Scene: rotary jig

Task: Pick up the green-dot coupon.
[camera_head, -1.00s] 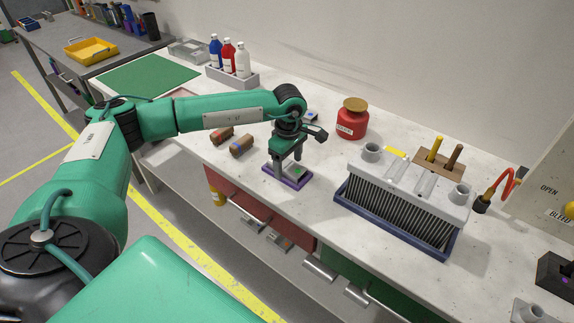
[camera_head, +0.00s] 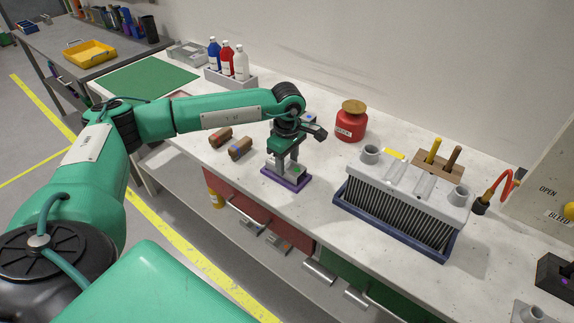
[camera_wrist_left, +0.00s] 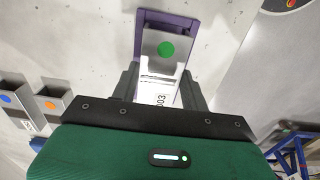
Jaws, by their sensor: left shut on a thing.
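The green-dot coupon (camera_wrist_left: 166,62) is a light grey plate with a green dot at one end and a printed label, partly hidden by my gripper. My left gripper (camera_head: 282,171) points down and is shut on this coupon, as the left wrist view (camera_wrist_left: 160,92) also shows. The coupon is over a purple-edged holder (camera_head: 291,184) on the bench. In the wrist view the holder's purple rim (camera_wrist_left: 165,17) shows around the dotted end. I cannot tell how far the coupon is clear of the holder. My right gripper is not in view.
Two brown cylinders (camera_head: 240,148) lie left of the gripper. A red jar (camera_head: 351,122) stands behind it, and a ribbed grey rack (camera_head: 400,204) to the right. Blue-dot (camera_wrist_left: 8,99) and orange-dot (camera_wrist_left: 51,104) pieces show in the wrist view. The bench front is clear.

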